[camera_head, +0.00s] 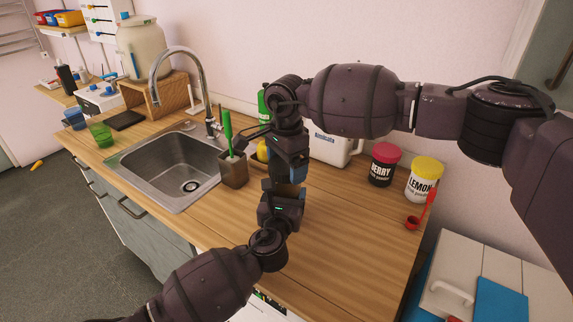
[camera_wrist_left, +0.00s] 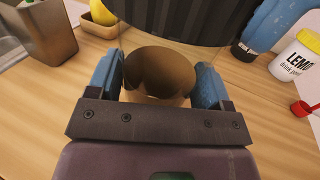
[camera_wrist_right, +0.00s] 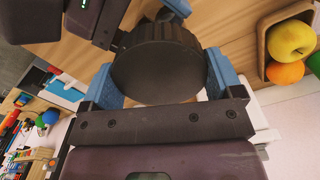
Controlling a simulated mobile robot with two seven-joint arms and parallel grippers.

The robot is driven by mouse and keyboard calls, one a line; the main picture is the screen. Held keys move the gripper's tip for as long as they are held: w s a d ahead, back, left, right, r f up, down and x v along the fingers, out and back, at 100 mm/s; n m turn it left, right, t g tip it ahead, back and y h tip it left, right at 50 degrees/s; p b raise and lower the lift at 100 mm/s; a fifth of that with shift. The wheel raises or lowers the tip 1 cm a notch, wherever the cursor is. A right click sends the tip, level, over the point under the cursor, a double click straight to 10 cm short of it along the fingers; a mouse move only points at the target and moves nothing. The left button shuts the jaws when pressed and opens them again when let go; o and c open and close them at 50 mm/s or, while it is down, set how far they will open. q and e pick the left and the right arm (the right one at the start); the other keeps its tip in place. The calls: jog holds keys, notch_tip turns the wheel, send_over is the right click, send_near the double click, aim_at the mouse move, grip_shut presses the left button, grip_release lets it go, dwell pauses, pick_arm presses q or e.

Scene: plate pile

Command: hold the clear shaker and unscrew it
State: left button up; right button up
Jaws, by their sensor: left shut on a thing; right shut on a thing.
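The clear shaker, with brown contents (camera_wrist_left: 158,75), stands between my stacked grippers above the counter. Its black ridged lid (camera_wrist_right: 155,62) shows in the right wrist view. My left gripper (camera_head: 283,194) is below, its blue fingers shut around the shaker body in the left wrist view (camera_wrist_left: 160,85). My right gripper (camera_head: 288,160) is above, its blue fingers shut around the lid in the right wrist view (camera_wrist_right: 163,80). In the head view the grippers hide most of the shaker. I cannot tell whether the lid's thread is loose.
A sink (camera_head: 178,165) and a brown holder (camera_head: 233,170) with a green-handled tool are at left. Berry (camera_head: 383,166) and lemon (camera_head: 422,182) tubs and a red scoop (camera_head: 413,222) are at right. A fruit tray (camera_wrist_right: 264,50) is nearby. The front right counter is clear.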

jog(key=shift+r, duration=0.1)
jog(key=shift+r, duration=1.85)
pick_arm(q)
jog(key=o, duration=1.7)
jog(key=shift+o, duration=0.2)
jog(key=shift+s, duration=0.1)
